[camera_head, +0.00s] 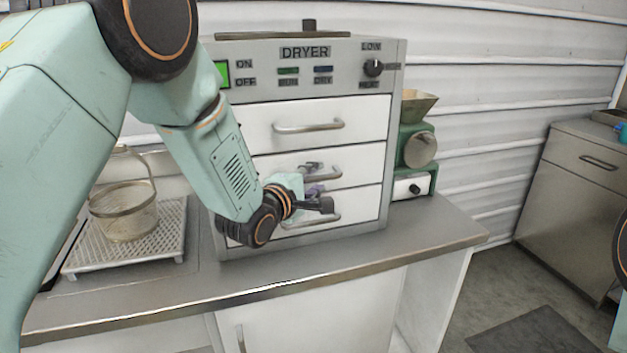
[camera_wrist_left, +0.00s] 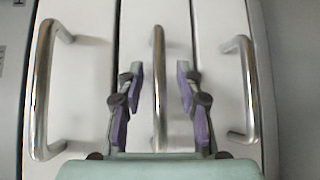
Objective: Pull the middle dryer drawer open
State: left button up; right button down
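The grey dryer (camera_head: 305,53) stands on the counter with three white drawers, each with a curved metal handle. The middle drawer (camera_head: 365,160) looks closed, flush with the others. Its handle (camera_head: 328,173) is partly covered by my left gripper (camera_head: 318,188). In the left wrist view the middle handle (camera_wrist_left: 160,95) runs between the two purple-padded fingers of my left gripper (camera_wrist_left: 158,105). The fingers are open, with a gap on each side of the handle. My right gripper is out of view.
The top drawer handle (camera_head: 308,126) and bottom drawer handle (camera_head: 312,221) sit close above and below. A green mill (camera_head: 418,150) stands right of the dryer. A wire basket (camera_head: 125,212) on a perforated tray (camera_head: 85,262) is at left. The counter front (camera_head: 330,262) is clear.

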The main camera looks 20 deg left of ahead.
pick_arm(q)
jog(key=shift+s+a, duration=0.15)
jog(key=c, duration=0.4)
grip_shut()
